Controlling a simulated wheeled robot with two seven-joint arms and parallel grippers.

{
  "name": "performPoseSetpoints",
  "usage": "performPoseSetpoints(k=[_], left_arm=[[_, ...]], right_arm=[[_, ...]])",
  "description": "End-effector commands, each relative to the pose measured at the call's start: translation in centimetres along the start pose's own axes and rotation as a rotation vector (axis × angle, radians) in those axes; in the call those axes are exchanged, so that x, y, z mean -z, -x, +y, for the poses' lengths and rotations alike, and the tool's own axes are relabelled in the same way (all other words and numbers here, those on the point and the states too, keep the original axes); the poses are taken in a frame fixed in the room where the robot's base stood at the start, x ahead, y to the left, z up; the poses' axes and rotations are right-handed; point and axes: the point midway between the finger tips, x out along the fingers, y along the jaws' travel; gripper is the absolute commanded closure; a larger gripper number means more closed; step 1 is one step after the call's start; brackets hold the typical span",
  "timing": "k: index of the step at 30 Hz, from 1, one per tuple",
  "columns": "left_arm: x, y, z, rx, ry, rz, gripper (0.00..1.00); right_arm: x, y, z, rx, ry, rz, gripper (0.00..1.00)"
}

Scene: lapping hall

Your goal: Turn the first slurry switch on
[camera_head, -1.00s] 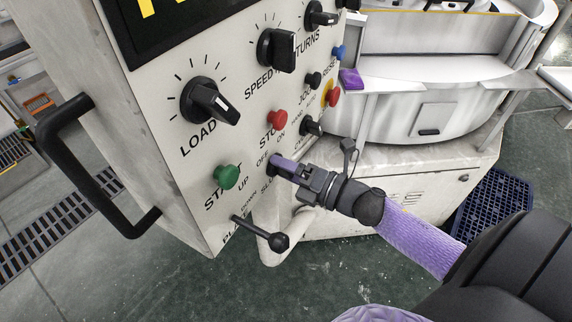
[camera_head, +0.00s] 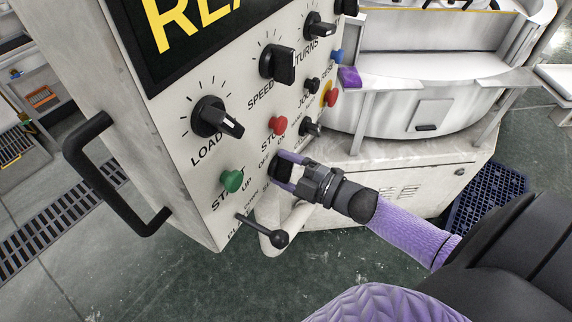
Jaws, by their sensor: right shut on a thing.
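The slanted white control panel (camera_head: 190,165) carries a black slurry switch (camera_head: 277,168) low on its right side, beside partly covered OFF and ON lettering. My right gripper (camera_head: 284,171) is at this switch, with one purple finger above the knob and one below. It is shut on the knob. The fingers hide much of the switch and its label, so I cannot tell whether it points to OFF or ON. My left gripper is not in view.
Close by are a red stop button (camera_head: 277,125), a green start button (camera_head: 232,181) and a small black knob (camera_head: 311,128). A black-knobbed lever (camera_head: 280,239) sticks out below. A black handle (camera_head: 105,180) stands at the left. A round white machine basin (camera_head: 430,90) lies behind.

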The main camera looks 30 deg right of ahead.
Motion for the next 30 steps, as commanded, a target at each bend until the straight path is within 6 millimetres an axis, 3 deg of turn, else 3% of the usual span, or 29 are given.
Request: performPoseSetpoints(k=[23, 24, 27, 30], left_arm=[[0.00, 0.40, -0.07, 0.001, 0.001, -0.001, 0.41], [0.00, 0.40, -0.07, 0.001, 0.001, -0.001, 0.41], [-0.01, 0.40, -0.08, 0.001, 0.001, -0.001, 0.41], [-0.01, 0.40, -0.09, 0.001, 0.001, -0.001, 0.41]], right_arm=[[-0.02, 0.03, -0.12, 0.002, -0.099, -0.002, 0.82], [-0.02, 0.03, -0.12, 0.002, -0.099, -0.002, 0.19], [-0.02, 0.02, -0.10, 0.002, -0.098, -0.001, 0.00], [-0.01, 0.01, -0.08, 0.001, -0.097, -0.001, 0.00]])
